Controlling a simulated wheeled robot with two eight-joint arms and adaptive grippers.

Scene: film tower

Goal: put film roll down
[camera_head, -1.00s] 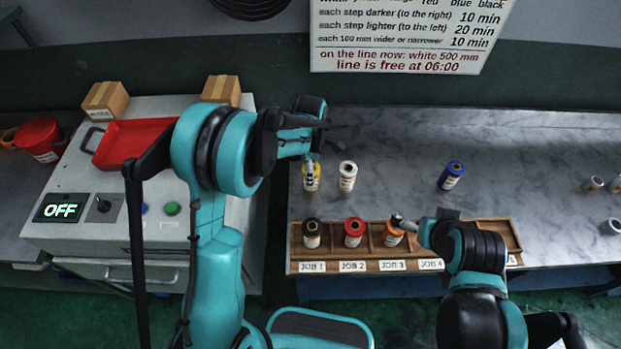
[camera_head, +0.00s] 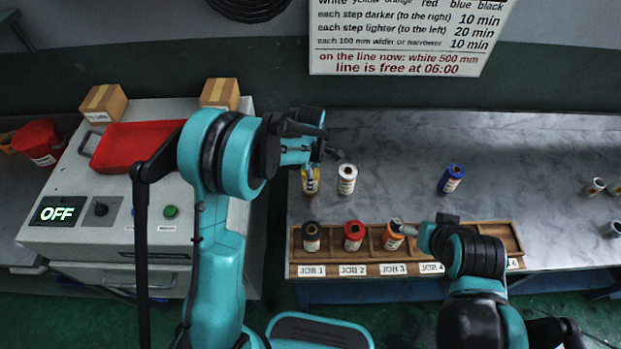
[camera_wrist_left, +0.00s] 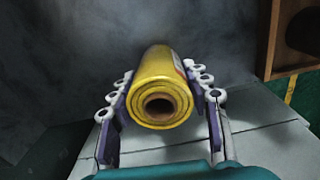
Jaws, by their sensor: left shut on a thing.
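A yellow film roll (camera_head: 310,182) stands on the grey marbled table (camera_head: 400,150), left of a white roll (camera_head: 347,179). My left gripper (camera_head: 313,167) is at its top. In the left wrist view the yellow roll (camera_wrist_left: 160,92) lies between the two fingers, its hollow core facing the camera, and the gripper (camera_wrist_left: 162,105) is shut on it. Whether its base touches the table is hard to tell. My right gripper (camera_head: 399,226) is at the top of an orange roll (camera_head: 392,241) in the wooden rack (camera_head: 480,238); its fingers are too small to read.
A black roll (camera_head: 311,238) and a red roll (camera_head: 354,236) stand in the rack's JOB 1 and JOB 2 places. A blue roll (camera_head: 452,178) stands farther right on the table. A machine with an OFF display (camera_head: 58,212) and a red tray (camera_head: 135,146) is at left.

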